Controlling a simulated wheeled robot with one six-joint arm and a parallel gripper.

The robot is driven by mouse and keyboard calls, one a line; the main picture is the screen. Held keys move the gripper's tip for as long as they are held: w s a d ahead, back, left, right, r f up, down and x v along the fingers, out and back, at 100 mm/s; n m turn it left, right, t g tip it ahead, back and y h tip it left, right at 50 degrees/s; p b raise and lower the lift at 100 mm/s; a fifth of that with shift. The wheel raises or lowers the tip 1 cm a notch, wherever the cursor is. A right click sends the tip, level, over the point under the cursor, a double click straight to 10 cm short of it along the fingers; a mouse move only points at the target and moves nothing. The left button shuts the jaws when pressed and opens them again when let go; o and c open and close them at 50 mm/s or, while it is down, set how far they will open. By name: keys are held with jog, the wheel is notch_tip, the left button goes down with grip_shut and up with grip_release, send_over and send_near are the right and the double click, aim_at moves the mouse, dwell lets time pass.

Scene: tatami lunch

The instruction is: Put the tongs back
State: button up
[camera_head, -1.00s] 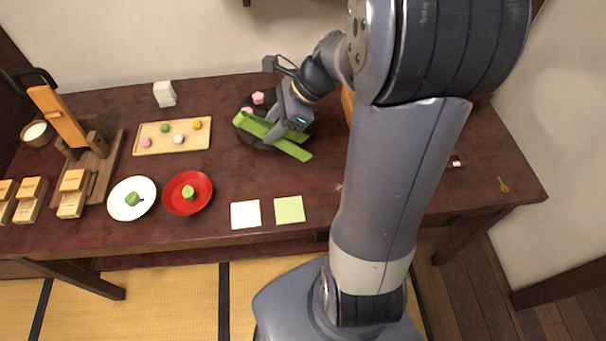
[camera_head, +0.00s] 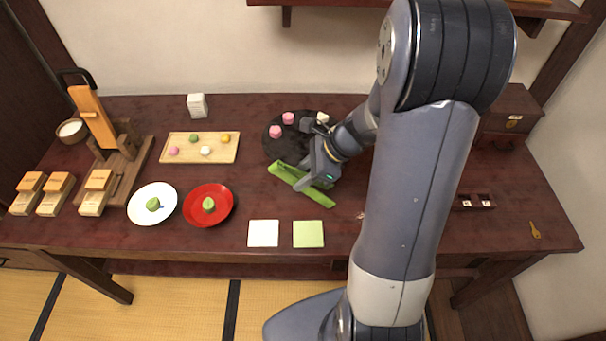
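My gripper (camera_head: 306,184) is in the middle of the table, shut on the green tongs (camera_head: 318,197). The tongs show as a green V shape, one arm running up and left and the other down and right of the fingers. They are just in front of the round dark plate (camera_head: 279,154). The fingers partly hide the middle of the tongs. I cannot tell how high above the table they are.
The plate holds pink and white sweets. A wooden tray (camera_head: 228,157) with several sweets, a white plate (camera_head: 139,213), a red plate (camera_head: 191,215) and two paper squares, white (camera_head: 263,233) and green (camera_head: 308,234), are near. A wooden stand (camera_head: 128,170) is left.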

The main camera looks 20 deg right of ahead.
jog(key=shift+f, duration=0.4)
jog(key=o, duration=0.5)
jog(key=shift+r, duration=0.1)
jog(key=p+v, duration=0.1)
jog(key=v, duration=1.1)
jog(key=shift+s+r+p, duration=0.1)
jog(key=shift+r+p, duration=0.2)
jog(key=shift+p, duration=0.05)
